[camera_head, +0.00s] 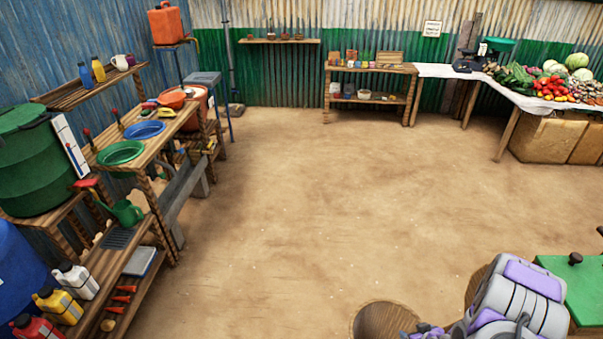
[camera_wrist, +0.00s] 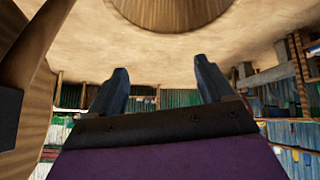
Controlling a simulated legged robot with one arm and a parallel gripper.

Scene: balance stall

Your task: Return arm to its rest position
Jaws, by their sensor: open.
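My arm, purple and grey, shows at the bottom right in the head view, folded low. In the wrist view my gripper (camera_wrist: 162,88) has its two dark fingers apart with nothing between them. Beyond the fingertips is sandy floor and a round brown object (camera_wrist: 175,12) at the top edge. The picture there appears upside down, with shelves and corrugated wall low in the frame. The gripper's fingers are not clearly visible in the head view.
A round wooden object (camera_head: 385,321) and a green-topped stand (camera_head: 577,284) are close by my arm. Shelves with a green basin (camera_head: 120,153) and a green barrel (camera_head: 33,165) line the left. A produce table (camera_head: 515,97) stands at the back right. The middle floor is clear.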

